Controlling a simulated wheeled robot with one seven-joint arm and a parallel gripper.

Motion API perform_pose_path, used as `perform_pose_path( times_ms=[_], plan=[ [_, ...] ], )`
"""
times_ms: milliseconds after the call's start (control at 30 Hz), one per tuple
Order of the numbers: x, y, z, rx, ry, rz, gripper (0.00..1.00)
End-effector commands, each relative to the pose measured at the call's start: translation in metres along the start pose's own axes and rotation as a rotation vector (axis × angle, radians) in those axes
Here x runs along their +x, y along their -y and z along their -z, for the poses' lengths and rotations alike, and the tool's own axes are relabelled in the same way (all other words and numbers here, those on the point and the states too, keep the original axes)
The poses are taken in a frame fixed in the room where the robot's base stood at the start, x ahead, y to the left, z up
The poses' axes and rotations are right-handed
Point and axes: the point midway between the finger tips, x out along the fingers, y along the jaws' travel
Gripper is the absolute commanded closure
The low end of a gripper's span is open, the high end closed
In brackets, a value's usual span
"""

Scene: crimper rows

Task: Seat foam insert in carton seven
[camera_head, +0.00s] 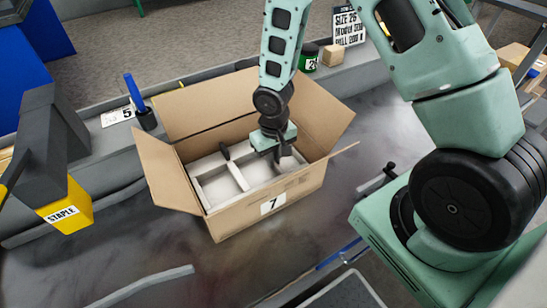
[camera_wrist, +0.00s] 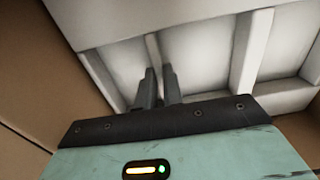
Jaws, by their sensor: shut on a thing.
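The carton (camera_head: 235,222) marked 7 stands open on the grey bench with its flaps spread. The white foam insert (camera_head: 237,176), a frame with divided compartments, is inside the carton walls, its front left corner near the rim. I cannot tell whether it touches the bottom. My gripper (camera_head: 280,154) reaches down into the carton from above, at the insert's right part. In the wrist view its two dark fingers (camera_wrist: 158,88) close on a thin divider of the insert (camera_wrist: 243,50). Brown carton wall (camera_wrist: 25,80) shows beside the insert. Its underside is hidden.
A yellow and grey STAPLE machine (camera_head: 66,205) stands left of the carton. A blue-handled tool (camera_head: 134,92) by a 5 label is behind left. A green can (camera_head: 308,57) and small brown box (camera_head: 334,55) are behind. Bench in front is mostly clear.

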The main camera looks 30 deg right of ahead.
Motion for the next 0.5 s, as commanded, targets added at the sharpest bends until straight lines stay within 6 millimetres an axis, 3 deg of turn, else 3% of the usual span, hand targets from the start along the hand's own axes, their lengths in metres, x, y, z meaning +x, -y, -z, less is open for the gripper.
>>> perform_pose_path(
  times_ms=[33, 100, 133, 500],
  plan=[
    [0.0031, 0.0001, -0.0001, 0.000, 0.000, 0.000, 1.00],
    [0.0017, 0.0001, 0.0000, 0.000, 0.000, 0.000, 0.75],
    [0.0017, 0.0001, 0.0000, 0.000, 0.000, 0.000, 0.70],
    [-0.0049, -0.0001, 0.0004, 0.000, -0.001, 0.000, 0.70]
  ],
)
